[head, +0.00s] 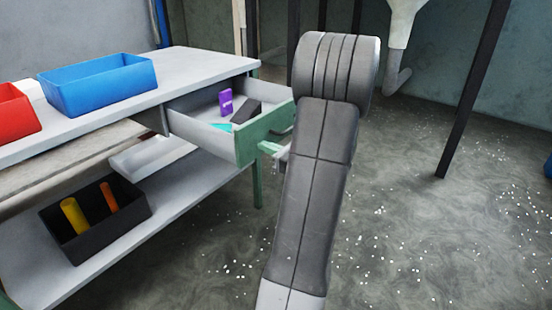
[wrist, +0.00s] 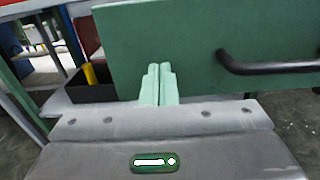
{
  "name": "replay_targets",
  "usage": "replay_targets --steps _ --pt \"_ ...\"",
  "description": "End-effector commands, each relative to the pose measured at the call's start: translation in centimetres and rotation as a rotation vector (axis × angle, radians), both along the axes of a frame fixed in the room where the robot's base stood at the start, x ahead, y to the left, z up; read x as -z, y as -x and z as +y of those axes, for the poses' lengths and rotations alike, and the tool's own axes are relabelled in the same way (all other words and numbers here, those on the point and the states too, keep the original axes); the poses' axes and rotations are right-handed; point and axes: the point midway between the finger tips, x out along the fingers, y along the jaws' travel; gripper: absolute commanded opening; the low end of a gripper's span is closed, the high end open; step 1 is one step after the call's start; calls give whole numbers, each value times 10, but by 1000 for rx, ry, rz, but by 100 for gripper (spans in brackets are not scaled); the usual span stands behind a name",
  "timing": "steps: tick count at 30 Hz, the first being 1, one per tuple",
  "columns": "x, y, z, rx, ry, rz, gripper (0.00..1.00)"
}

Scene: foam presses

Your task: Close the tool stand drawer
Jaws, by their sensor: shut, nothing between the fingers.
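The tool stand drawer (head: 247,144) is pulled out from under the grey top, with a green front and pale inner walls. It holds a purple item (head: 225,102), a dark grey item (head: 246,111) and a small cyan item (head: 221,127). My gripper (head: 267,148) is at the outer side of the drawer front, partly hidden by my arm. In the wrist view the fingers (wrist: 158,72) are together and empty, at the lower part of the green front, left of its dark bar handle (wrist: 265,68). I cannot tell whether they touch it.
On the tool stand (head: 195,68) are a blue bin (head: 98,86) and a red bin (head: 14,110). A black bin (head: 97,222) with yellow and orange items sits on the lower shelf. A dark post (head: 470,95) stands right; the speckled floor there is free.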

Motion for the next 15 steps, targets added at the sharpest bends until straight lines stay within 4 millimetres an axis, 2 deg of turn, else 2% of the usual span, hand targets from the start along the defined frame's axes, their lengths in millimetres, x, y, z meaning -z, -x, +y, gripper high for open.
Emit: replay_targets --steps 6,15 --pt "1 -10 14 0 1 1 0" --pt "0 -11 15 1 1 1 0"
